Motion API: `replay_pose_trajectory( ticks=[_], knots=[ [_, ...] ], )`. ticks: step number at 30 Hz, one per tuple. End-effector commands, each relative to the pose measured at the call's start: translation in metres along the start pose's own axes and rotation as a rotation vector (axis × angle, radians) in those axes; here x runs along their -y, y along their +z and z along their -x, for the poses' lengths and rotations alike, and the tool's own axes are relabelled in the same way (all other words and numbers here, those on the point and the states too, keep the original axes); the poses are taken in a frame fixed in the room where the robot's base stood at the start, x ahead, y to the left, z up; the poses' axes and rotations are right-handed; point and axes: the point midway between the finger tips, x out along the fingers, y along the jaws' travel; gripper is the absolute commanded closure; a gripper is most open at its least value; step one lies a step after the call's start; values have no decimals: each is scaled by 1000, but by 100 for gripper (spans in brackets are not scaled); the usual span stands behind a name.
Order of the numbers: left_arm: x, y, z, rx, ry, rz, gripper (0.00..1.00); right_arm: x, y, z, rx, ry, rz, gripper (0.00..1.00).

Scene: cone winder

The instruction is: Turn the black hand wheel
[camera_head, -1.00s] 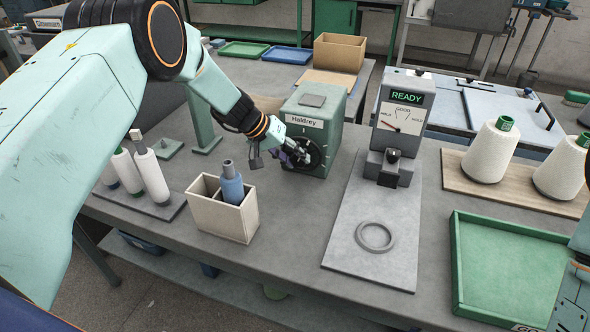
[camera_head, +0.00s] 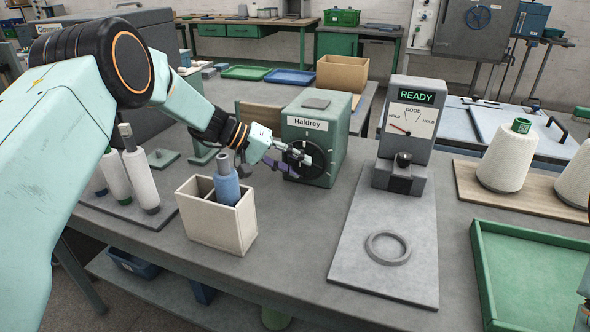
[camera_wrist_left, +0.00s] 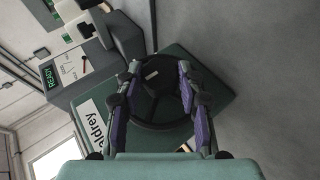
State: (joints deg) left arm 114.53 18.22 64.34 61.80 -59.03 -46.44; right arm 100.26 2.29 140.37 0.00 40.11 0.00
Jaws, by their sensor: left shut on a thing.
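The black hand wheel (camera_head: 316,167) is on the front of the green Haldrey box (camera_head: 330,130). My left gripper (camera_head: 300,157) reaches it from the left, and its fingers cover part of the wheel. In the left wrist view the fingers (camera_wrist_left: 158,72) lie on either side of the middle of the dark wheel (camera_wrist_left: 160,112). The gripper is shut on the wheel; the exact contact is hard to see in the shadow.
A cream bin (camera_head: 220,225) with a blue-wrapped cone stands in front of the left arm. White spools stand on a grey plate (camera_head: 125,213) at left. A gauge reading READY (camera_head: 411,115) stands right of the box. A green tray (camera_head: 530,270) is at right.

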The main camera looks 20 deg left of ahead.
Motion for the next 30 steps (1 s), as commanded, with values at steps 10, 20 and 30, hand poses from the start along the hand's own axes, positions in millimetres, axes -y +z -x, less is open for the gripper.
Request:
replay_pose_trajectory(
  ticks=[10,20,30],
  knots=[
    [0,0,1,0,11,8,94,0,0,-2,0,0,0,33],
    [0,0,0,1,10,7,50,0,0,-2,0,0,0,33],
    [0,0,0,1,10,5,40,0,0,-2,0,0,0,33]
  ],
)
